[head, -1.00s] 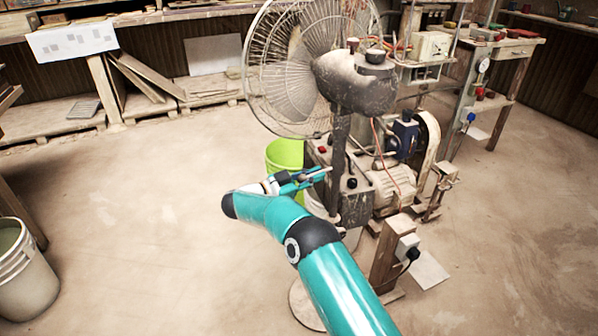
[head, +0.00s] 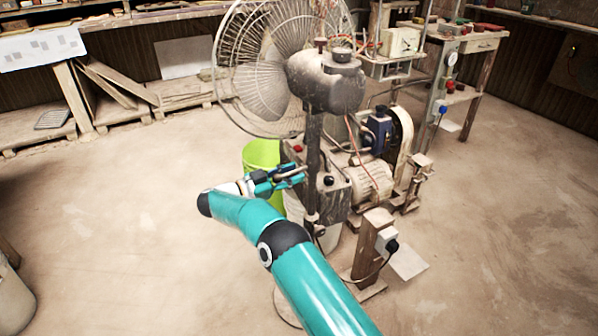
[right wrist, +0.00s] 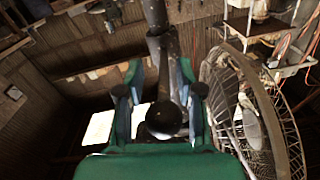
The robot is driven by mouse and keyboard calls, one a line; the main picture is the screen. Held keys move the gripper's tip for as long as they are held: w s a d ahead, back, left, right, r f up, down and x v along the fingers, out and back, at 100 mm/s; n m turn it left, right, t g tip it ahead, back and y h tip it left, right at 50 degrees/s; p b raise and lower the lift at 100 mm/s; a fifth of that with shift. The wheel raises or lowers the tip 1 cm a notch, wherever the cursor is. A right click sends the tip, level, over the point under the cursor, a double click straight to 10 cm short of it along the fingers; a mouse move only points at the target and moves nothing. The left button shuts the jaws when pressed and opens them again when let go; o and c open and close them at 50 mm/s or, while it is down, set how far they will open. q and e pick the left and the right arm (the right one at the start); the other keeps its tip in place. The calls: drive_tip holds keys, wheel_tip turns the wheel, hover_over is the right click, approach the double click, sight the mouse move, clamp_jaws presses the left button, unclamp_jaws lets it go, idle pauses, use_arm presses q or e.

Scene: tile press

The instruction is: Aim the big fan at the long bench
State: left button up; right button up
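The big fan stands in the middle of the head view, with a round wire cage (head: 262,75), a dusty motor housing (head: 325,82) and a dark upright pole (head: 313,160). Its back is towards me and its cage faces the back left. The long bench (head: 110,24) runs along the back wall at the upper left. My right gripper (head: 297,175) is level with the pole, below the motor housing. In the right wrist view its two fingers (right wrist: 163,105) are spread, with a dark pole and a round dark end between them; contact cannot be told. The fan cage also shows there (right wrist: 245,115). My left gripper is not in view.
A lime-green bin (head: 262,156) stands behind my right gripper. A machine with a motor (head: 368,185) and a wooden post with a socket (head: 375,245) stand right of the pole. A pale bucket (head: 12,300) is at the lower left.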

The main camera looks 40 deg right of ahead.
drive_tip(key=shift+w, duration=0.1)
drive_tip(key=shift+a, duration=0.15)
drive_tip(key=w+a, duration=0.1)
drive_tip(key=a, duration=1)
drive_tip(key=shift+w+a+f, duration=0.15)
drive_tip(key=shift+w+a, duration=0.2)
